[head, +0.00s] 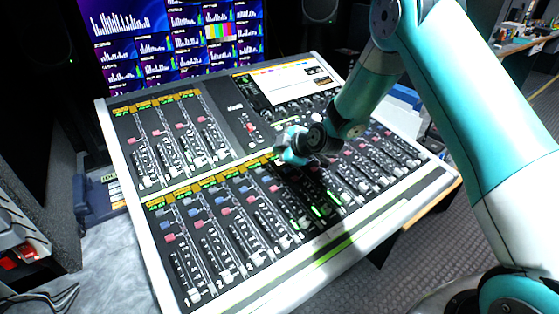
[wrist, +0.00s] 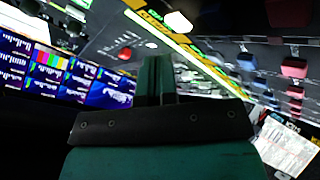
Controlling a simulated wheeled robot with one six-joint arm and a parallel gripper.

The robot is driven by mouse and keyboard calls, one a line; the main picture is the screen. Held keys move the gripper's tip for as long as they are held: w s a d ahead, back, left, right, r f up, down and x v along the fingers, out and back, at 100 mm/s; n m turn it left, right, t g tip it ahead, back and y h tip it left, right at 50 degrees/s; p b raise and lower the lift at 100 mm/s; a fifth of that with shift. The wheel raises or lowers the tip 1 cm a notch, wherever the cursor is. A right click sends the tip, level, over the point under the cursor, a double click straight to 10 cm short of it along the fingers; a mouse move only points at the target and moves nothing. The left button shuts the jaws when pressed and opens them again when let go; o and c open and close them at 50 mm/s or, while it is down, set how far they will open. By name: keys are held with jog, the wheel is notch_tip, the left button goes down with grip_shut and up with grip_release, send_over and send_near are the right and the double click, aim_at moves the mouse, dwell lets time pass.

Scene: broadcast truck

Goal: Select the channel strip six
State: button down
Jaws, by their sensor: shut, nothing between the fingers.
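The mixing console (head: 124,165) fills the middle of the head view, with a white frame and a dark face. Its lower bank of channel strips (head: 212,230) runs across the front, with blue and red buttons, faders and yellow-green label displays. The strip numbers are too small to read, so I cannot tell which is strip six. My gripper (head: 290,150) hangs over the middle of the console, near the top of the lower bank; its tips are partly hidden by the wrist. The wrist view shows its fingers (wrist: 155,80) together and empty, with buttons beyond. I cannot tell whether they touch the console.
A screen of level meters (head: 170,45) stands behind the console. A smaller lit display (head: 285,82) sits on the console's upper part. An upper-left bank of strips (head: 170,135) lies behind the lower one. My arm covers much of the right side.

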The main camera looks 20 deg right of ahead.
aim_at(281, 168)
jog(key=r, duration=0.1)
jog(key=r+p, duration=0.1)
jog(key=r, duration=0.2)
jog(key=shift+s+d+p, duration=0.1)
jog(key=shift+s+p, duration=0.2)
jog(key=shift+r, duration=0.1)
dwell(0.4)
jog(key=s+a+r+m+g+y, duration=0.1)
jog(key=s+a+r+m+g, duration=0.4)
jog(key=s+r, duration=0.8)
jog(key=s+r+m+g+h, duration=0.1)
jog(key=s+r+g, duration=0.1)
jog(key=s, duration=1)
jog(key=s+r+m+g, duration=0.2)
jog(key=s+r, duration=0.1)
jog(key=s, duration=1)
jog(key=shift+s+d+r+g+h, duration=0.2)
jog(key=shift+d+g+h, duration=0.1)
jog(key=shift+d+h, duration=0.1)
